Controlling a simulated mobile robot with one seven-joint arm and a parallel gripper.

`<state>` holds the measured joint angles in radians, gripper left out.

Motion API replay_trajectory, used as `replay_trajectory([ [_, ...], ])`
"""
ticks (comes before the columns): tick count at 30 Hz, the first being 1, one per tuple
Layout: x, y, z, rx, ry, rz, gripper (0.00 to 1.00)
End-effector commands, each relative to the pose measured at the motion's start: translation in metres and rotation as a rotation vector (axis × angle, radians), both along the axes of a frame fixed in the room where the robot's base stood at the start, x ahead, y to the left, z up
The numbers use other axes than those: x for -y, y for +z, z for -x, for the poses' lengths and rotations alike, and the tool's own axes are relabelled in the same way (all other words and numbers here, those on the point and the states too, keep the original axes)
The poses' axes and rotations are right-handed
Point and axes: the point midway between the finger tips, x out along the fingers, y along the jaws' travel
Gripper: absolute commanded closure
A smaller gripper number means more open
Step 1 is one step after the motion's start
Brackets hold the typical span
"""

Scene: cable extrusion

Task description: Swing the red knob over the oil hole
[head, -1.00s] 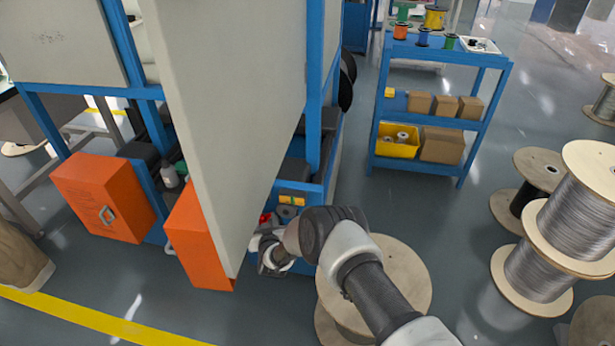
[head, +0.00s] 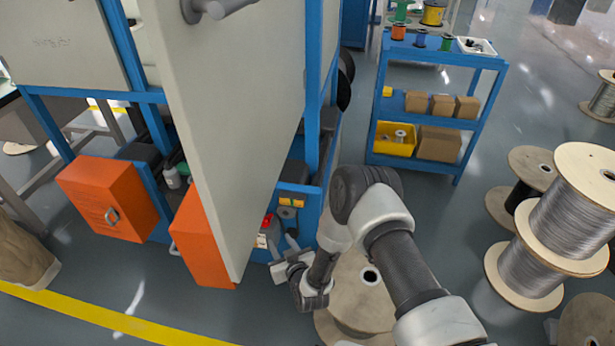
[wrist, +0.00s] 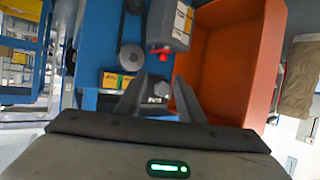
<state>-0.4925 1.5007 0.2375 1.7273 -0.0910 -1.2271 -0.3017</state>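The red knob (wrist: 163,54) shows in the wrist view on the underside edge of a grey box with a yellow-and-white label (wrist: 172,22). In the head view the red part (head: 267,220) sits low between the pale open door and the blue frame. My gripper (wrist: 160,78) is open, its two fingers apart, with nothing held between them. The knob lies just beyond the fingertips and does not touch them as far as I can see. A dark part with a small marking (wrist: 156,98) shows between the fingers. I cannot make out the oil hole. In the head view my gripper (head: 283,238) is right of and below the red part.
The pale door (head: 235,120) stands open left of my arm. An orange box (head: 200,240) is beside its lower edge; an open orange compartment (wrist: 235,60) is close right of my gripper in the wrist view. A wooden spool (head: 350,310) stands under my arm.

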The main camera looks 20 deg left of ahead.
Motion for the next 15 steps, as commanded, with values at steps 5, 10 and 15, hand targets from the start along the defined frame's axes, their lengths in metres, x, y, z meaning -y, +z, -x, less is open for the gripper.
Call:
replay_trajectory([
  [5, 0.012, 0.026, 0.003, 0.001, -0.002, 0.004, 0.65],
  [10, 0.015, 0.054, -0.015, -0.017, -0.005, 0.023, 0.65],
  [15, 0.019, 0.083, -0.032, -0.033, -0.010, 0.041, 0.65],
])
